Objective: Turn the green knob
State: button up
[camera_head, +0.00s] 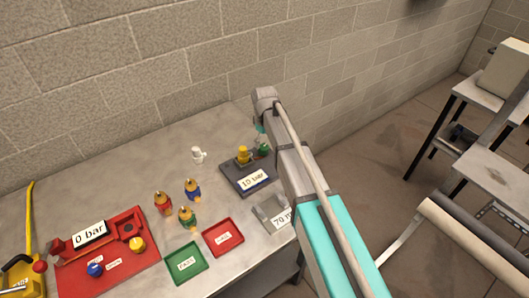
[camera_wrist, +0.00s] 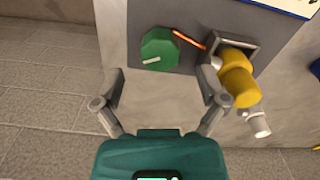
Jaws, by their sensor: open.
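The green knob (camera_wrist: 160,48) sits on a dark grey panel (camera_wrist: 185,15) in the wrist view. It is faceted, with a white pointer mark pointing to the left. My gripper (camera_wrist: 160,88) is open and empty, its two fingers spread wider than the knob. The knob lies between and beyond the fingertips, with no visible contact. In the head view the green knob (camera_head: 264,150) shows at the right end of the dark grey unit labelled 10 bar (camera_head: 252,181). My gripper (camera_head: 260,129) is just behind it there, partly hidden by my arm.
A yellow fitting (camera_wrist: 238,78) in a grey bracket stands close to my right finger in the wrist view. A white fitting (camera_head: 198,153), several coloured fittings, a green tray (camera_head: 186,264), a red tray (camera_head: 223,237) and a red 0 bar unit (camera_head: 105,268) share the table.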

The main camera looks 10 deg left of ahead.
aim_at(265, 147)
jog(key=shift+f+b, duration=1.8)
jog(key=shift+f, duration=0.25)
jog(key=shift+c, duration=0.2)
jog(key=c, duration=1.1)
